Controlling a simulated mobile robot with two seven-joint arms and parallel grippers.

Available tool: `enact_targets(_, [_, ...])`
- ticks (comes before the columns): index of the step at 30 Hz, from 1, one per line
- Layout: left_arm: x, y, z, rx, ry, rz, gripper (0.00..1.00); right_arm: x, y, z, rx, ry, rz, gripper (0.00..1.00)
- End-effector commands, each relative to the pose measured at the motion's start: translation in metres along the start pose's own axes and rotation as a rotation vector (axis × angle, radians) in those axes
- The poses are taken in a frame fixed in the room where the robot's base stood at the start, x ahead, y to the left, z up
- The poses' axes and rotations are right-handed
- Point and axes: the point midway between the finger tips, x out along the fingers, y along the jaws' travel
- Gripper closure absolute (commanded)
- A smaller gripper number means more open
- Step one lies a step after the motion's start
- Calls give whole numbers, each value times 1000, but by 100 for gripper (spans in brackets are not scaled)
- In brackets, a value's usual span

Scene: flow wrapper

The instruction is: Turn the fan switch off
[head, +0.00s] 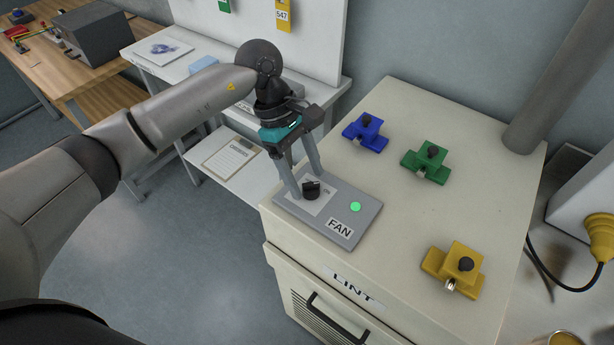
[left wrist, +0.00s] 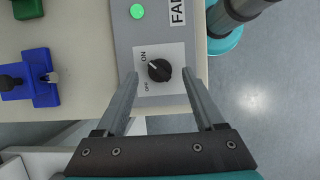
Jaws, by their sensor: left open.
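The fan switch is a black rotary knob (head: 311,189) on a grey panel (head: 345,238) labelled FAN. In the left wrist view, the knob (left wrist: 159,70) sits on a white plate (left wrist: 175,52) marked ON and OFF. Its pale pointer mark looks turned up-left, toward ON. The round light on the panel (head: 355,207) glows green. My left gripper (head: 307,184) is open, pointing down at the panel. In the left wrist view, its fingers (left wrist: 160,76) stand on either side of the knob with gaps. My right gripper is not in view.
Blue (head: 366,132), green (head: 426,161) and yellow (head: 454,268) clamp-like blocks stand on the cream cabinet top (head: 400,228). A grey pipe (head: 552,85) rises at its back right corner. A LINT drawer (head: 338,315) is on the cabinet's front.

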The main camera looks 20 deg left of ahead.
Motion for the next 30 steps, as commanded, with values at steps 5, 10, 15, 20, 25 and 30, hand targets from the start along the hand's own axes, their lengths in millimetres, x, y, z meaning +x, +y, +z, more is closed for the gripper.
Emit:
enact_targets(5, [13,0,0,0,-1,0,30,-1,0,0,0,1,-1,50])
enact_targets(10, [15,0,0,0,0,1,30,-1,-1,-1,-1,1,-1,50])
enact_targets(15, [15,0,0,0,0,0,35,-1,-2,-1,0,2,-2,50])
enact_targets(20, [14,0,0,0,0,1,53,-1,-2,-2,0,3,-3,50])
enact_targets(25, [14,0,0,0,0,1,72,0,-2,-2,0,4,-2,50])
enact_targets(30, [14,0,0,0,0,1,92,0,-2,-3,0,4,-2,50])
